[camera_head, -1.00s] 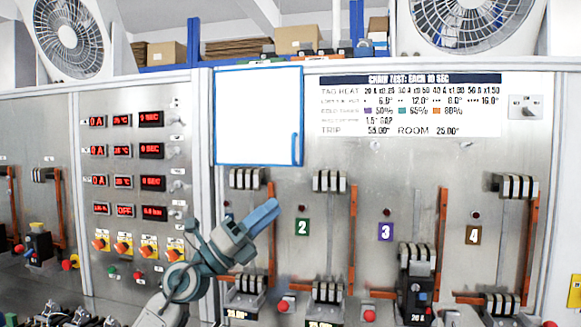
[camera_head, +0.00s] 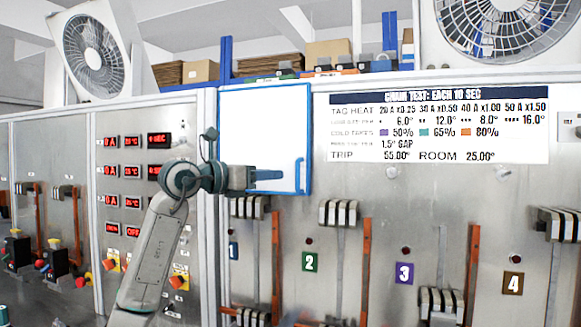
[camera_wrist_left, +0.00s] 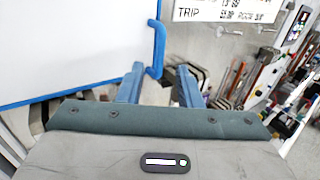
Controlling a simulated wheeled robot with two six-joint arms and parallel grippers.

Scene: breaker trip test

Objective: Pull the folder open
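The folder (camera_head: 262,125) is a white panel with a blue border, closed flat on the grey cabinet front. Its blue handle (camera_head: 299,174) is at the lower right edge. The handle also shows in the left wrist view (camera_wrist_left: 157,48), ahead of the gap between my fingers. My left gripper (camera_head: 278,176) is in front of the folder's lower part, its blue fingers pointing right toward the handle. In the left wrist view my left gripper (camera_wrist_left: 159,82) is open with nothing between its fingers. I cannot tell how far the fingertips are from the handle. My right gripper is out of view.
A printed chart (camera_head: 437,128) is right of the folder. Below stand breakers with orange bars (camera_head: 366,265) and numbered tags (camera_head: 310,261). A panel of red displays (camera_head: 132,170) is at left, partly behind my arm. Fans (camera_head: 95,55) stand on top.

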